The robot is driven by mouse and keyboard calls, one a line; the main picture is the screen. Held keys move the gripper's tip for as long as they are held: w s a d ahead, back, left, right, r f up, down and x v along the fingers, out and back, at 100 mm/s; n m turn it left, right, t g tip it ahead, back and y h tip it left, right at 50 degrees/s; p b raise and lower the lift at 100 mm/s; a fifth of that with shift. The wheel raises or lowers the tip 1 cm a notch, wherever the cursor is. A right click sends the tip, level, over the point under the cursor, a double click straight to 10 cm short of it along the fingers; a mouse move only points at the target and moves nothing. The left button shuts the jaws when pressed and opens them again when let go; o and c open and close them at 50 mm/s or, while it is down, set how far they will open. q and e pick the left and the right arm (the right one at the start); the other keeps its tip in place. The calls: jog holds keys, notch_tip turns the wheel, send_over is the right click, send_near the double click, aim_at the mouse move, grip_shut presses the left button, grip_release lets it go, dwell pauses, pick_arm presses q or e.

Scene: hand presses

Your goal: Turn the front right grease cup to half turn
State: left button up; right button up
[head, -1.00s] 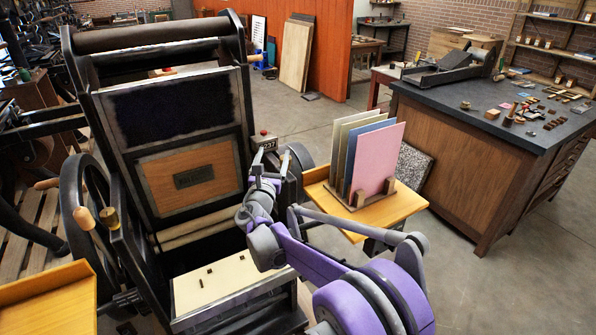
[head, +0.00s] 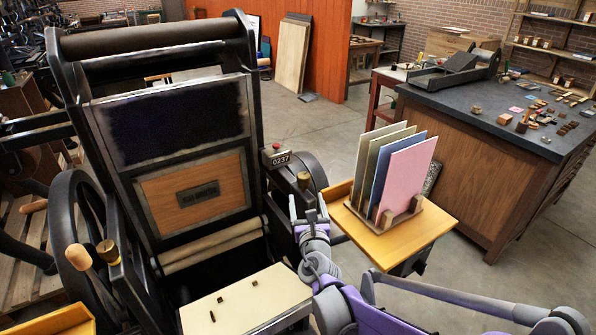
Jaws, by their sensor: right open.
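The press (head: 190,262) fills the left half of the head view. A small brass grease cup (head: 303,180) shows on its right side, by the right wheel. Another brass grease cup (head: 108,250) sits on the left side of the frame. My right gripper (head: 308,210) is open and empty, just below the right cup in the picture; a gap shows between them. I cannot tell how far apart they are in depth, or how far the cup is turned. My left gripper is out of view.
A yellow side table (head: 436,220) with a rack of coloured boards (head: 404,175) stands close right of my arm. A counter box (head: 277,158) with a red button is left of the right cup. A dark-topped cabinet (head: 450,150) stands farther right, with floor between.

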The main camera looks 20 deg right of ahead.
aim_at(305, 183)
jog(key=x, duration=0.3)
jog(key=p+x, duration=0.1)
jog(key=x, duration=0.6)
jog(key=shift+s+d+r, duration=0.15)
jog(key=shift+d, duration=0.1)
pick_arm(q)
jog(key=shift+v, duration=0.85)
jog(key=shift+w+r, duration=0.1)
